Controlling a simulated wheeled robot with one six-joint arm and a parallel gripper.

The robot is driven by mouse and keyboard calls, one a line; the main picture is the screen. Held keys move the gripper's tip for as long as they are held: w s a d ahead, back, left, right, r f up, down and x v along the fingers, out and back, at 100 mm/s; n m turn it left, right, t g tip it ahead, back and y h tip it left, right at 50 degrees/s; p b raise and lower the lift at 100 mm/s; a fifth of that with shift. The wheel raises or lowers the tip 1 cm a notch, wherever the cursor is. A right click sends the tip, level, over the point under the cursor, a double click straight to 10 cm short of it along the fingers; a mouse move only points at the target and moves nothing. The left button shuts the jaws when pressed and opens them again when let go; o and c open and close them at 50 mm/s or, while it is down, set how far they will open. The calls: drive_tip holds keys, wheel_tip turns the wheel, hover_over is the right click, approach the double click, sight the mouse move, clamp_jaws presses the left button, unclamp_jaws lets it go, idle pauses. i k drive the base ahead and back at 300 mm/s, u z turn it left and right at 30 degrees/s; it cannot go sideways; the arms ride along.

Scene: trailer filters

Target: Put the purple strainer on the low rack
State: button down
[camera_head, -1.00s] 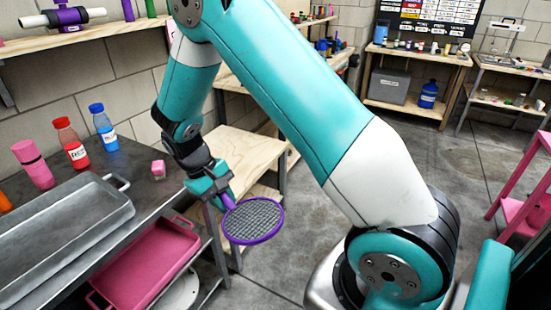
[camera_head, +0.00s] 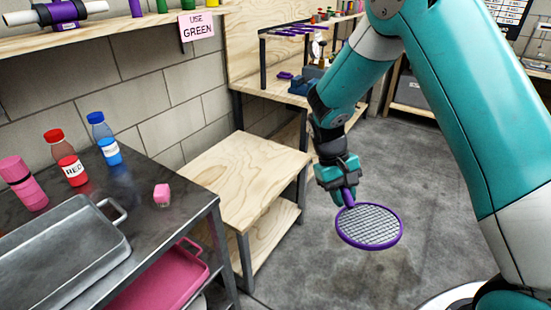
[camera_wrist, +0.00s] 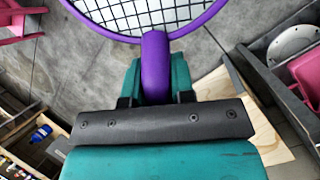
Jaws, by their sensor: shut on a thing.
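The purple strainer (camera_head: 370,226) is a round mesh disc with a purple rim and a short handle. My gripper (camera_head: 347,192) is shut on its handle and holds it in the air over the concrete floor, to the right of the low wooden rack. In the wrist view the strainer's purple handle (camera_wrist: 155,65) sits between the teal fingers, with the mesh beyond. The low rack (camera_head: 245,165) has a bare wooden top and a lower wooden shelf (camera_head: 272,222). Part of a wooden surface also shows in the wrist view, at the right.
A taller wooden bench stands behind the rack.

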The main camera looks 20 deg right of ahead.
sight(246, 174)
drive_tip(key=z, duration=0.15)
drive_tip(key=i, duration=1.3)
drive_tip(key=u, duration=0.85)
